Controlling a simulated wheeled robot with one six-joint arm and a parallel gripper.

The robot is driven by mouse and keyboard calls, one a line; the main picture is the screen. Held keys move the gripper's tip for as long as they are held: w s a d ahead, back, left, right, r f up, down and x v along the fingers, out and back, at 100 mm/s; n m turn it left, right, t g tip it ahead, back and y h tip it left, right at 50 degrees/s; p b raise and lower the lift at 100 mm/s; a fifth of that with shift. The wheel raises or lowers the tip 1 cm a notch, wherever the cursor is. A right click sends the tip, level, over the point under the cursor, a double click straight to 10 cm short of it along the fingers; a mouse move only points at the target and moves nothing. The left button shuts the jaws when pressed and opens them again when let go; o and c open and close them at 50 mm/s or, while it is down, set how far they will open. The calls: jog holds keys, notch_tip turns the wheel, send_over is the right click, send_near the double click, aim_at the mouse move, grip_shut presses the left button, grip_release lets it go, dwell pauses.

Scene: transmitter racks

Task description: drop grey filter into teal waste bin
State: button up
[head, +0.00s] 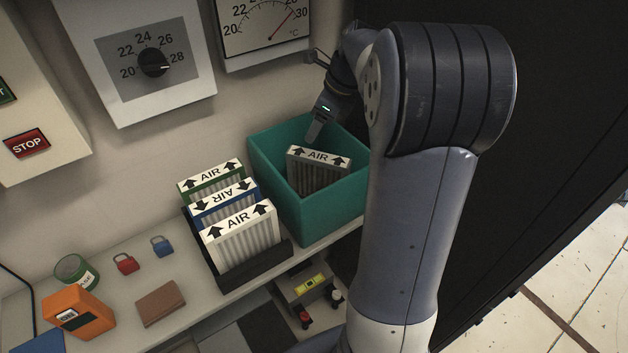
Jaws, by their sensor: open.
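The grey filter (318,172), marked AIR with two arrows, is inside the teal waste bin (323,217), leaning a little. The bin stands on the shelf beside the filter rack. My gripper (315,135) is over the far part of the bin, behind the filter and apart from it. It is open and holds nothing that I can see; part of it is hidden by my arm. My arm also hides the bin's right side.
A black rack (252,274) left of the bin holds green, blue and white-edged AIR filters. Padlocks (125,263), a brown wallet-like item (160,303), an orange box (78,313) and a green tin (76,271) lie farther left. A dial panel (148,62) and gauge (275,28) are on the wall.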

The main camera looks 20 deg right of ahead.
jog(key=v, duration=1)
jog(key=x, duration=1.1)
jog(key=shift+s, duration=0.1)
jog(key=shift+r+p, duration=2.55)
jog(key=shift+r, duration=0.1)
jog(key=shift+f, duration=0.1)
